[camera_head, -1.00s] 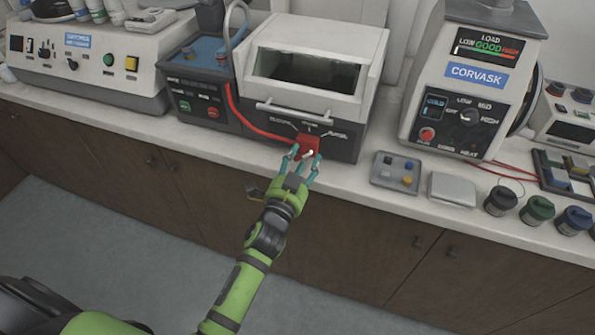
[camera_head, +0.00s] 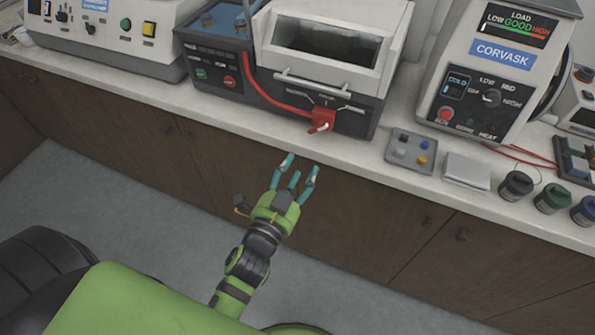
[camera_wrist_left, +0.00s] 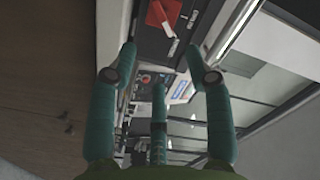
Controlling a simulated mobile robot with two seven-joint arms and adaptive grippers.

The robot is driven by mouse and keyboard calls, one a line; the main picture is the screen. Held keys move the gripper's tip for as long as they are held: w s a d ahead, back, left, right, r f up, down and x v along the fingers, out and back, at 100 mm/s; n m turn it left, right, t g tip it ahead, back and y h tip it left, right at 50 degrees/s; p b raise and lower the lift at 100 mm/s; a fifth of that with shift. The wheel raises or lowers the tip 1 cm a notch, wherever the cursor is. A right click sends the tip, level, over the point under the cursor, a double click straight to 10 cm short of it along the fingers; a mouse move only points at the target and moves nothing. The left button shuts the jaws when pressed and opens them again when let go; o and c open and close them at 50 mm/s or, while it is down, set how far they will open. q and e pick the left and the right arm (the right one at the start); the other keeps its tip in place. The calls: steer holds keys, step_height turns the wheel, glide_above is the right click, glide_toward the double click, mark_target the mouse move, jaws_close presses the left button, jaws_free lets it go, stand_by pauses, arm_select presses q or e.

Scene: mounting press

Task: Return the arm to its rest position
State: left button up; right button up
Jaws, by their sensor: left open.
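My left gripper (camera_head: 298,176) is open and empty in the head view, in front of the counter and below its front edge. Its teal fingers are spread and touch nothing. In the left wrist view the open fingers (camera_wrist_left: 163,75) frame the machine front. The red lever (camera_head: 321,120) with a white tip sits on the front of the white-lidded press (camera_head: 330,45), apart from my fingers. It also shows near the top of the left wrist view as a red part (camera_wrist_left: 165,14). My right gripper is not in view.
The counter (camera_head: 270,125) carries a control box (camera_head: 212,62) left of the press, a Corvask machine (camera_head: 490,75) right of it, a small button pad (camera_head: 411,152), a grey block (camera_head: 466,170) and several dark jars (camera_head: 515,186). Floor space before the cabinets is clear.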

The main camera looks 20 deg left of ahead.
arm_select(q)
steer(key=shift+f, duration=0.1)
steer(key=s+f+n+g, duration=0.1)
steer(key=s+f+g, duration=0.25)
steer(key=f, duration=0.75)
steer(key=s+d+f+n+g, duration=0.15)
steer(key=s+f, duration=0.25)
steer(key=f, duration=0.7)
steer(key=s+f+n+g, duration=0.1)
steer(key=s+f+g, duration=0.3)
steer(key=f, duration=0.7)
steer(key=s+a+f+n+g, duration=0.1)
steer(key=s+a+f+g, duration=0.1)
steer(key=s+f, duration=0.3)
steer(key=s+a+f+n+g, duration=0.1)
steer(key=s+a+f+g, duration=0.2)
steer(key=s, duration=0.8)
steer(key=s+a+f+n+g, duration=0.1)
steer(key=s+a+f+g, duration=0.2)
steer(key=s+f, duration=0.4)
steer(key=shift+s+y, duration=0.3)
steer(key=shift+s, duration=0.5)
steer(key=shift+a+n, duration=0.1)
steer(key=shift+n, duration=0.15)
